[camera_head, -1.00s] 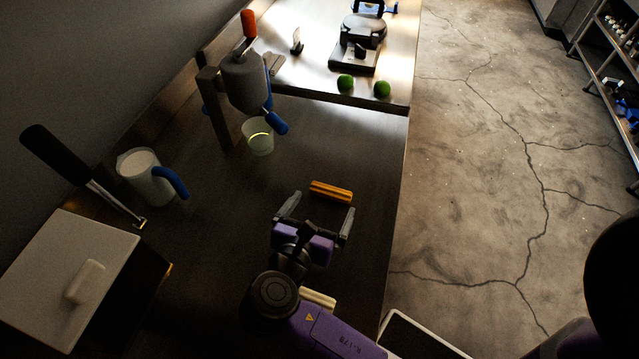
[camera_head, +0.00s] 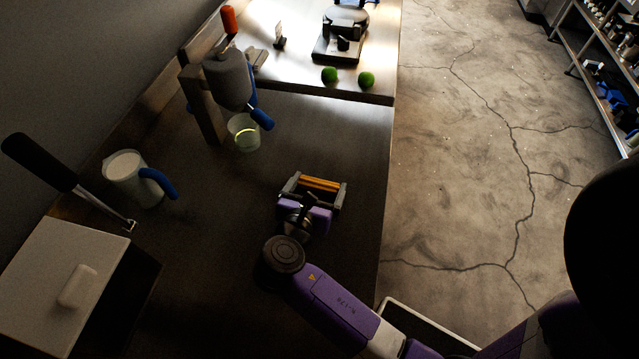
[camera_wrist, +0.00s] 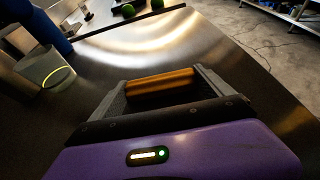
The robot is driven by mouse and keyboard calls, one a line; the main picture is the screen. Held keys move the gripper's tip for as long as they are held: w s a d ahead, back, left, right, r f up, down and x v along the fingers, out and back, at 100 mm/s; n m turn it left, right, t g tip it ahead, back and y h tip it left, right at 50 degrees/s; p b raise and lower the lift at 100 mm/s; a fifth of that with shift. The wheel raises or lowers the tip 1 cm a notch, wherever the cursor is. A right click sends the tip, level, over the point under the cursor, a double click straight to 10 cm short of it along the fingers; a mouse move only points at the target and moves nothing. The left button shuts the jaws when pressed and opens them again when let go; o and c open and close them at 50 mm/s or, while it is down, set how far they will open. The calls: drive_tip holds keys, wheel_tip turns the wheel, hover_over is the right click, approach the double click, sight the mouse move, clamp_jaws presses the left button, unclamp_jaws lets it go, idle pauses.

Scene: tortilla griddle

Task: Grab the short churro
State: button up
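The short churro (camera_head: 319,184) is a small golden-orange ridged stick on the dark metal counter, lying crosswise in front of my gripper. My gripper (camera_head: 314,188) has its two grey fingers spread apart, one at each end of the churro. In the wrist view the churro (camera_wrist: 160,82) lies between the open fingers of my gripper (camera_wrist: 163,85), near their tips. A small gap or light contact at its ends cannot be told apart.
A clear cup (camera_head: 244,134) stands under a grey press (camera_head: 228,78) with a blue handle. A white pitcher (camera_head: 128,178) and a white-lidded box (camera_head: 62,285) are at left. Two limes (camera_head: 329,75) lie at the back. The counter's right edge is near my gripper.

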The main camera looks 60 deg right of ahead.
drive_tip(key=c, duration=0.4)
drive_tip(key=shift+r, duration=0.15)
